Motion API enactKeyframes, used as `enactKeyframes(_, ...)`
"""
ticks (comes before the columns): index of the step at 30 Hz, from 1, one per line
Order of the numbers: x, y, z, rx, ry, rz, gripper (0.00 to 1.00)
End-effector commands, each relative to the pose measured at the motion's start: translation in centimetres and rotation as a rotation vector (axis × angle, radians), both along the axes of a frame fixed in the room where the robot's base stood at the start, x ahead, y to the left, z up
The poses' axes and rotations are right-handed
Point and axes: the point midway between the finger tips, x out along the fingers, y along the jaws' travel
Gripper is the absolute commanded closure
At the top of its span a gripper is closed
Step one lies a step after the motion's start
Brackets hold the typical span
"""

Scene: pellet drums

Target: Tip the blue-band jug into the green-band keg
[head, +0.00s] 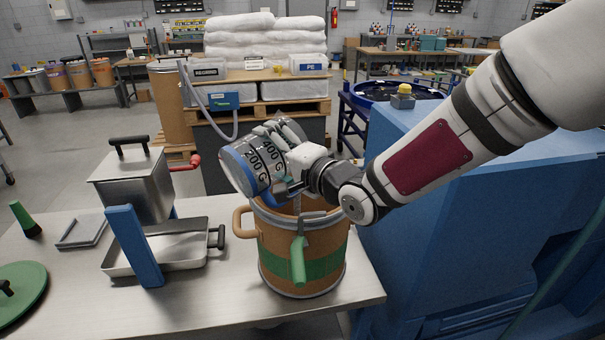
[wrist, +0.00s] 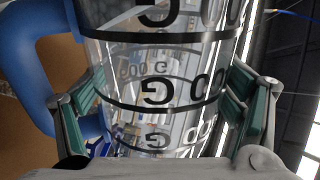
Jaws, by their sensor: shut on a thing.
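The blue-band jug (head: 246,170) is a clear vessel with black gram marks and a blue band. It is tilted well over, above the green-band keg (head: 273,264). My gripper (head: 292,152) is shut on the jug, and its green-padded fingers sit on both sides of the clear wall in the wrist view (wrist: 160,110). The jug's blue handle (wrist: 32,75) shows at the left there. The keg is brown with a green band and stands upright and open on the metal table. No pellets can be made out in the jug, and the keg's inside is mostly hidden.
On the steel table (head: 205,305) stand a lidded metal box (head: 133,180) with a red crank, a shallow tray (head: 178,251), a blue upright piece (head: 134,246) and a green lid (head: 18,292). A green scoop handle (head: 298,261) hangs at the keg's front. A large blue machine (head: 460,230) stands right.

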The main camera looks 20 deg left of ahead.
Motion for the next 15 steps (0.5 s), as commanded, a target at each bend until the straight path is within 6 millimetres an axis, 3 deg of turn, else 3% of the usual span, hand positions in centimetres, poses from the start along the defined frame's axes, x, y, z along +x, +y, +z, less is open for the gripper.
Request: enactKeyframes(15,0.37,-0.17,-0.13,0.028,0.049,0.0,0.63)
